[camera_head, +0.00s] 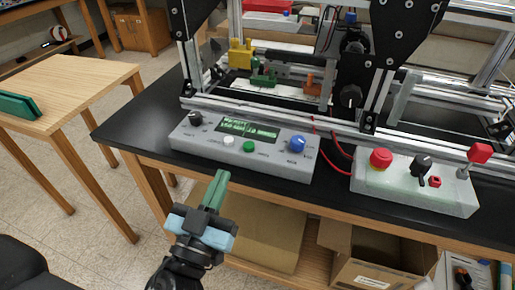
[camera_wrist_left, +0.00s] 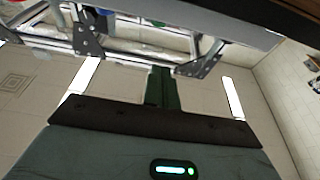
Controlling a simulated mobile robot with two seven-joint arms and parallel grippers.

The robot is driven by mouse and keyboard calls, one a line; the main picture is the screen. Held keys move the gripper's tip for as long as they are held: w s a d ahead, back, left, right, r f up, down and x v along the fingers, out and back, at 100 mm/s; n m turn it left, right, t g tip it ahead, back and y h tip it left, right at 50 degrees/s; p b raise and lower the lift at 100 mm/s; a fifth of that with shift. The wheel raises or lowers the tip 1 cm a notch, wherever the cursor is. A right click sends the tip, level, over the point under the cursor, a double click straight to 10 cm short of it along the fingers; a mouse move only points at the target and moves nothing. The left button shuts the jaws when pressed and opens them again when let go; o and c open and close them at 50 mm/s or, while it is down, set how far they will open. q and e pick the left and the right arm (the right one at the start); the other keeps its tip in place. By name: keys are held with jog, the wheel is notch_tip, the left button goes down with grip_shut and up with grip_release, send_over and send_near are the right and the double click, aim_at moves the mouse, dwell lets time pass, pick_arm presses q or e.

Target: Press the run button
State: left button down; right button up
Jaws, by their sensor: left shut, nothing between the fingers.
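A grey control box (camera_head: 285,165) sits at the front edge of the black bench top. It has a lit green display (camera_head: 248,128), a green button (camera_head: 249,146), a white button (camera_head: 228,140), a black knob (camera_head: 195,118) and a blue knob (camera_head: 296,144). The labels are too small to read, so I cannot tell by print which is the run button. My left gripper (camera_head: 218,178) is shut and empty, in front of the box and apart from it, its green fingers pointing toward the box. In the left wrist view the shut fingers (camera_wrist_left: 163,88) point at the frame. My right gripper is not in view.
A second grey box (camera_head: 415,192) with a red mushroom button (camera_head: 381,158) and a red-tipped lever (camera_head: 479,154) stands to the right. An aluminium extrusion frame (camera_head: 300,118) rises behind both boxes. A wooden table (camera_head: 75,85) is at left. Cardboard boxes (camera_head: 365,262) lie below the bench.

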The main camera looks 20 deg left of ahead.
pick_arm(q)
jog(key=shift+w+d+r, duration=0.15)
jog(key=shift+d+r, duration=0.05)
jog(key=shift+r, duration=0.4)
